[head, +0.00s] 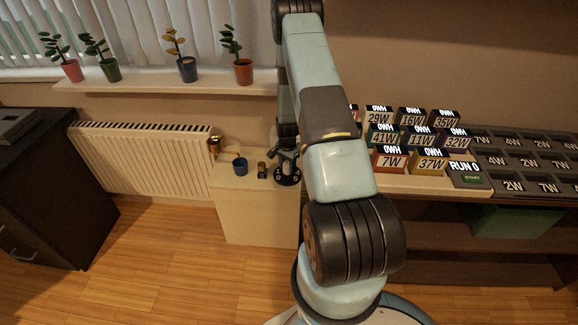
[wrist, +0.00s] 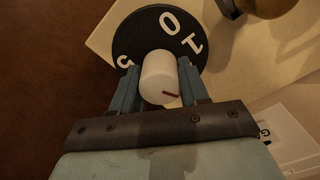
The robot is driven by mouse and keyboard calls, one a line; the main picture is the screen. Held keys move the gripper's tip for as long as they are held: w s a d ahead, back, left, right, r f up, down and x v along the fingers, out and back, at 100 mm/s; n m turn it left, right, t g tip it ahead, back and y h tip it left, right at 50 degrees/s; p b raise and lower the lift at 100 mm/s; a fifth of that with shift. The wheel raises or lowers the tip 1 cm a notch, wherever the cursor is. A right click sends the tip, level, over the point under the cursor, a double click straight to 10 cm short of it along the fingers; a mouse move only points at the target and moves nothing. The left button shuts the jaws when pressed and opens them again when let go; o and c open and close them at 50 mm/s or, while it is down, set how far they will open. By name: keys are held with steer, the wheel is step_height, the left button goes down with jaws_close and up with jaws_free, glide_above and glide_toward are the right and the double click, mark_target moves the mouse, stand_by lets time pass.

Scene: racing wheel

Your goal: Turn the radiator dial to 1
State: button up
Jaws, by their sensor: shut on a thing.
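The radiator dial is a black disc (wrist: 135,38) with white numerals and a white round knob (wrist: 158,75) in its middle. In the wrist view a 0 is near the top, a 1 at upper right and a partly cut-off numeral at left. A short red mark (wrist: 171,94) on the knob lies toward its lower right, away from the 1. My gripper (wrist: 157,80) is shut on the knob, one finger on each side. The disc's lower part is hidden by the fingers. In the head view the dial (head: 288,178) lies on the pale cabinet top below my gripper (head: 287,152).
The white radiator (head: 140,160) is left of the pale cabinet (head: 258,208). A blue mug (head: 240,164), a brass object (head: 213,147) and a small dark item (head: 262,170) stand close left of the dial. Number blocks (head: 410,140) sit on the right shelf.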

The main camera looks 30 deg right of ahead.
steer(key=shift+c, duration=0.6)
steer(key=shift+s+d, duration=0.1)
steer(key=shift+d, duration=0.4)
steer(key=shift+c, duration=0.6)
steer(key=shift+a, duration=0.35)
steer(key=shift+a, duration=0.15)
steer(key=shift+s+f+n, duration=0.1)
steer(key=shift+n, duration=0.3)
steer(key=n, duration=0.4)
steer(key=shift+s+n, duration=0.15)
steer(key=shift+n, duration=2.25)
